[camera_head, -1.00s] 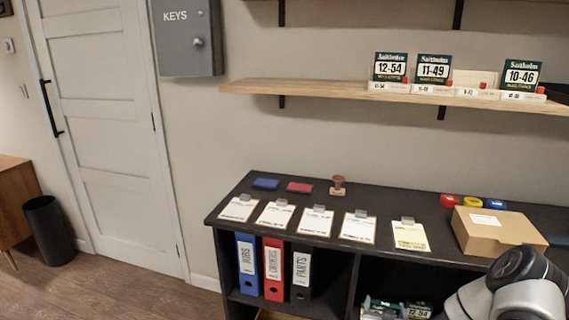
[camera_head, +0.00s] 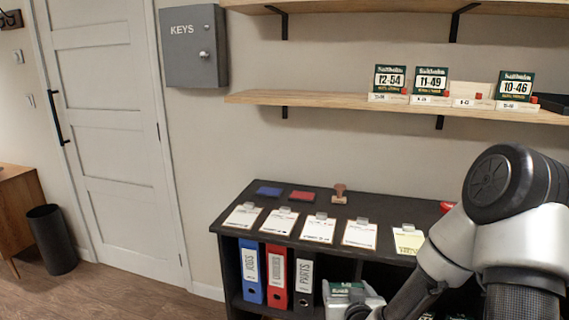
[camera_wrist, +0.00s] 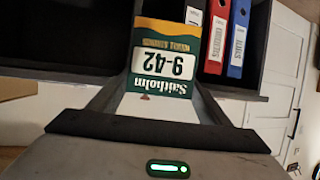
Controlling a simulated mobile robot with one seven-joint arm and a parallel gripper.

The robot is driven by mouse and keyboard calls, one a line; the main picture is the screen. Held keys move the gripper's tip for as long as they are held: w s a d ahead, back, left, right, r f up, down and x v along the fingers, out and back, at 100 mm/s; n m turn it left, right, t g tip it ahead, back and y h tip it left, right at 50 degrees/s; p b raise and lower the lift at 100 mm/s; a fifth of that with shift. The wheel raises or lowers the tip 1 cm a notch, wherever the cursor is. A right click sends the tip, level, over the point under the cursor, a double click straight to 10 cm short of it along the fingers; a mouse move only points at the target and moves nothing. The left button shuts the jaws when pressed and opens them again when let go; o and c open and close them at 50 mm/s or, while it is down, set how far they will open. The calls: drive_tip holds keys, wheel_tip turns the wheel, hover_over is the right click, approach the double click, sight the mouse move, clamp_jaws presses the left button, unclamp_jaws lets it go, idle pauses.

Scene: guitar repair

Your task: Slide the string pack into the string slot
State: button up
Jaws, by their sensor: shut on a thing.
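My gripper (camera_wrist: 160,98) is shut on a dark green and white string pack (camera_wrist: 165,65) marked 9-42, upside down in the wrist view. In the head view my gripper (camera_head: 352,297) is low in front of the black cabinet, with a bit of the green pack (camera_head: 346,288) showing. On the lower wall shelf (camera_head: 330,98) stand several small white string slots. The third slot from the left (camera_head: 474,102) holds no pack; its small label is hard to read. Packs 12-54 (camera_head: 389,79), 11-49 (camera_head: 430,80) and 10-46 (camera_head: 514,85) stand in the others.
The black cabinet (camera_head: 226,218) bears clipboards (camera_head: 318,228), ink pads and a stamp (camera_head: 340,194). Blue, red and black binders (camera_head: 276,275) stand inside it. A dark object (camera_head: 553,102) lies at the shelf's right end. My arm hides the cabinet's right part.

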wheel_tip(320, 180, up, 22)
drive_tip(key=s+a+p, duration=0.2)
drive_tip(key=p, duration=1.8)
drive_tip(key=shift+r, duration=0.2)
drive_tip(key=shift+f, duration=0.1)
